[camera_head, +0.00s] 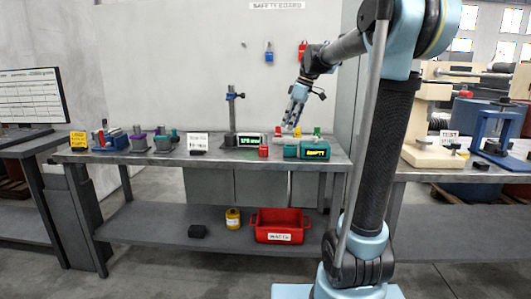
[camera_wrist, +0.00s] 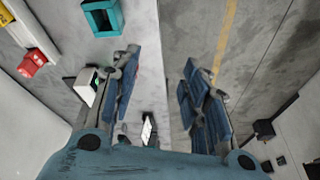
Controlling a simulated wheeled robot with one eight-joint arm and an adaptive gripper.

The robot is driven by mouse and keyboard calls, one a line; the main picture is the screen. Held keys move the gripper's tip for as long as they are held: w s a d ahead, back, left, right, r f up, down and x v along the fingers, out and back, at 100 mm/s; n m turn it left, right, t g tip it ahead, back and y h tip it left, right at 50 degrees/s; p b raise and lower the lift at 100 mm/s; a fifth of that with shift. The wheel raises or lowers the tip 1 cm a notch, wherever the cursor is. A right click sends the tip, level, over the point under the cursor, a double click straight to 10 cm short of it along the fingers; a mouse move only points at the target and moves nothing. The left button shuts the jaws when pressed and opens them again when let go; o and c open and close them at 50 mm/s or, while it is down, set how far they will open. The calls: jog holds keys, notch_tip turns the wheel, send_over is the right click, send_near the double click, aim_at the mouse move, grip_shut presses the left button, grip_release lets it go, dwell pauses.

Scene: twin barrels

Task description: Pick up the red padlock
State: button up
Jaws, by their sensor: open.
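The red padlock (camera_head: 302,50) hangs on the grey back wall, to the right of a blue padlock (camera_head: 269,54). My gripper (camera_head: 292,118) is below the red padlock and well apart from it, over the right part of the workbench. In the wrist view, my gripper's two blue fingers (camera_wrist: 161,58) are spread, with nothing held between them. I cannot make out the red padlock in the wrist view.
The workbench (camera_head: 230,164) carries a stand (camera_head: 231,115), a green display (camera_head: 250,140), a teal box (camera_head: 314,149) and a red block (camera_head: 263,151). A red bin (camera_head: 281,237) sits on the lower shelf. The wall around the padlocks is mostly bare.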

jog(key=w+a+r+n, duration=0.2)
jog(key=w+a+n, duration=0.15)
jog(key=w, duration=0.45)
send_near(263, 146)
jog(key=shift+g+y, duration=0.3)
jog(key=shift+y, duration=0.1)
jog(key=f, duration=0.1)
jog(key=w+f, duration=0.1)
jog(key=f, duration=0.1)
jog(key=w+f, duration=0.1)
jog(key=shift+w+a+f, duration=0.1)
jog(key=shift+a+f, duration=0.15)
jog(key=shift+a, duration=0.05)
jog(key=shift+x, duration=2.85)
jog(key=shift+s+a, duration=0.15)
jog(key=shift+s, duration=0.05)
jog(key=shift+r, duration=0.1)
grip_shut()
